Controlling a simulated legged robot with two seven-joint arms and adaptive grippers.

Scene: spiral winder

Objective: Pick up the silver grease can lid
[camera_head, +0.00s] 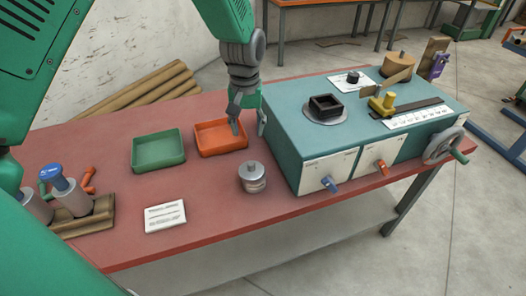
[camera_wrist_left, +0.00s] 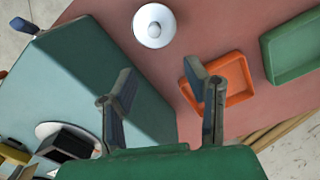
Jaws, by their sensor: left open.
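The silver grease can lid (camera_head: 251,168) sits on top of the small grease can (camera_head: 252,184), which stands upright on the red table just left of the teal machine. In the left wrist view the round lid (camera_wrist_left: 154,25) shows from above, with a small central knob, beyond the fingertips. My left gripper (camera_head: 236,122) points down over the orange tray, behind the can in the head view. Its fingers (camera_wrist_left: 165,77) are spread apart with nothing between them. My right gripper is not seen.
The teal machine (camera_head: 300,135) is close to the right of my left gripper. An orange tray (camera_head: 207,153) and a green tray (camera_head: 160,165) lie left. A white label card (camera_head: 165,216) lies in front. Red table (camera_head: 217,210) around the can is clear.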

